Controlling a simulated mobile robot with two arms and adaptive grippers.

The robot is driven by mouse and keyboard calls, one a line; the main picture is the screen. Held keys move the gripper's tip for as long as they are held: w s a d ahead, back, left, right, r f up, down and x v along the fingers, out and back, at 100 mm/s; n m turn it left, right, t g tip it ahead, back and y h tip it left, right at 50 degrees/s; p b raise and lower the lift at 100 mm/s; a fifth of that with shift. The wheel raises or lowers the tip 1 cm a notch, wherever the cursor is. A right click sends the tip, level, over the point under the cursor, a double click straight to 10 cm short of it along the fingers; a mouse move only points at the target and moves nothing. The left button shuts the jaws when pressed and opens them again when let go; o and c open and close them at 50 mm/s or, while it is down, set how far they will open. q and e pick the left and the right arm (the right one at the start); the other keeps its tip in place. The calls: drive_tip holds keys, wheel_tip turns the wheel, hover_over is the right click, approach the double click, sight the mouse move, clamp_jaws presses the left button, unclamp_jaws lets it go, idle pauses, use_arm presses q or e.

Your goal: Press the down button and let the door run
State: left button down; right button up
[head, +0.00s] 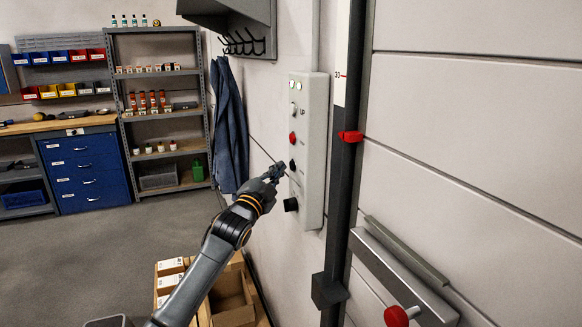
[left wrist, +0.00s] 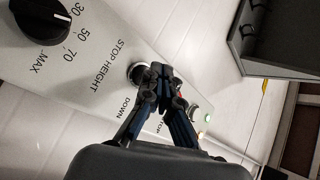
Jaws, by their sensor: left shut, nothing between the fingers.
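A pale control panel (head: 314,150) is fixed to the wall. Its dark down button (head: 292,166) sits below a red button (head: 292,138). My left gripper (head: 278,170) is shut and empty, with its tips right by the down button. In the left wrist view the closed fingertips (left wrist: 160,76) overlap the edge of the down button (left wrist: 137,72), beside the word DOWN. I cannot tell whether they touch or press it. The door (head: 470,120) is a pale panelled surface at the right. My right gripper is not in view.
A black knob (head: 291,204) marked STOP HEIGHT sits low on the panel. A red marker (head: 350,136) is on the dark door post. Blue coats (head: 229,125) hang left of the panel. The floor at left is clear.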

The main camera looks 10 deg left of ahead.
use_arm(q)
drive_tip(key=shift+d, duration=0.1)
idle(0.7)
drive_tip(key=shift+w+d, duration=0.25)
drive_tip(key=shift+d, duration=0.05)
drive_tip(key=shift+w+d, duration=0.25)
drive_tip(key=shift+d, duration=0.05)
idle(0.9)
drive_tip(key=shift+s+a+r, duration=0.1)
drive_tip(key=shift+s+a+p, duration=0.4)
drive_tip(key=shift+a+p, duration=0.05)
drive_tip(key=shift+a, duration=0.1)
drive_tip(key=s+a, duration=0.1)
drive_tip(key=s+a+p, duration=0.1)
drive_tip(key=a+p, duration=0.1)
drive_tip(key=a, duration=0.1)
drive_tip(key=shift+s+a, duration=0.1)
drive_tip(key=shift+s, duration=0.3)
